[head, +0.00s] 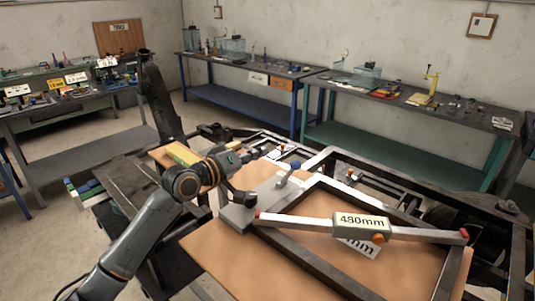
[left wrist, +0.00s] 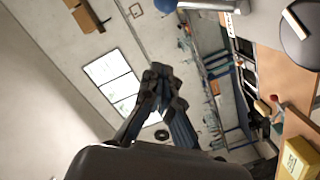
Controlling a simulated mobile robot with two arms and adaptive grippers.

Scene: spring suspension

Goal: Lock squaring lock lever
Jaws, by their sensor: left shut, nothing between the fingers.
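The squaring lock lever (head: 289,176) has a blue ball knob on a short stem. It rises from a grey plate (head: 240,214) at the left corner of the dark metal frame. My left gripper (head: 262,153) is behind and left of the lever in the head view, apart from it. It is shut and empty. In the left wrist view its dark fingers (left wrist: 165,88) come together, with a blue rounded thing (left wrist: 165,4) at the top edge, perhaps the knob. My right gripper is not in view.
A yellow-green block (head: 184,152) lies behind my arm. Workbenches with tools (head: 408,107) line the walls. The floor at the left is open.

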